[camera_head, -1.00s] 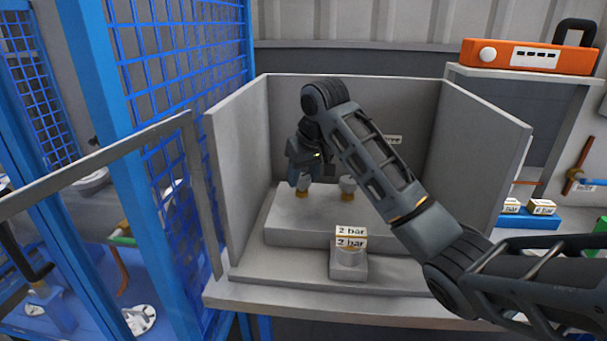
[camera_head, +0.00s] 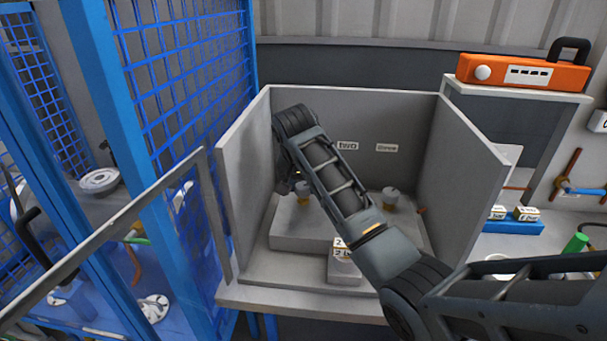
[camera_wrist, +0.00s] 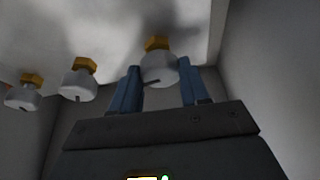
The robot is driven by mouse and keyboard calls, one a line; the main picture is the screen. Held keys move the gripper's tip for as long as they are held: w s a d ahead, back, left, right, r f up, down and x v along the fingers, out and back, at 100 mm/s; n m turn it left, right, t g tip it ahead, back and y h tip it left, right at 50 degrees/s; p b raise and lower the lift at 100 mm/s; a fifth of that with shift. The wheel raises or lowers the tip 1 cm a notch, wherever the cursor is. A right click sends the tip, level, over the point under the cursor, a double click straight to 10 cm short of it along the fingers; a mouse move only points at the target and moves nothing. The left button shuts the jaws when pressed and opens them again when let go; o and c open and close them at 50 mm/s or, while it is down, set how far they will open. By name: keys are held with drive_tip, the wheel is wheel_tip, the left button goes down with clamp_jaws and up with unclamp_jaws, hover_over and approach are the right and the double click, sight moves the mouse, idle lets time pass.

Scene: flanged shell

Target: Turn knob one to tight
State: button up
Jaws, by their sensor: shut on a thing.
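Knob one (camera_wrist: 158,68) is a pale knob on a yellow hex base, the rightmost of the row in the wrist view. It shows partly in the head view (camera_head: 303,190), at the left of the grey block. My gripper (camera_wrist: 160,88) has its blue fingers on either side of this knob and is shut on it. A dark pointer mark shows on the knob. In the head view my arm mostly covers the gripper. The label for knob one is hidden; no "tight" mark is readable.
Two similar knobs stand in the row: the middle one (camera_wrist: 78,82) and the far one (camera_wrist: 24,95). The wall labels "two" (camera_head: 347,146) and "three" (camera_head: 387,147) are readable. Grey side walls (camera_head: 240,185) enclose the block. A small "2 bar" block (camera_head: 343,268) stands in front.

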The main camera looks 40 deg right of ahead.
drive_tip(key=shift+m+g+h+p, duration=0.3)
drive_tip(key=shift+m+p, duration=0.3)
drive_tip(key=shift+m, duration=0.5)
drive_tip(key=o, duration=1.1)
drive_tip(key=shift+c, duration=0.2)
drive_tip(key=shift+a+r, duration=0.1)
drive_tip(key=b+v, duration=0.1)
drive_tip(key=v, duration=0.6)
drive_tip(key=shift+r, duration=0.25)
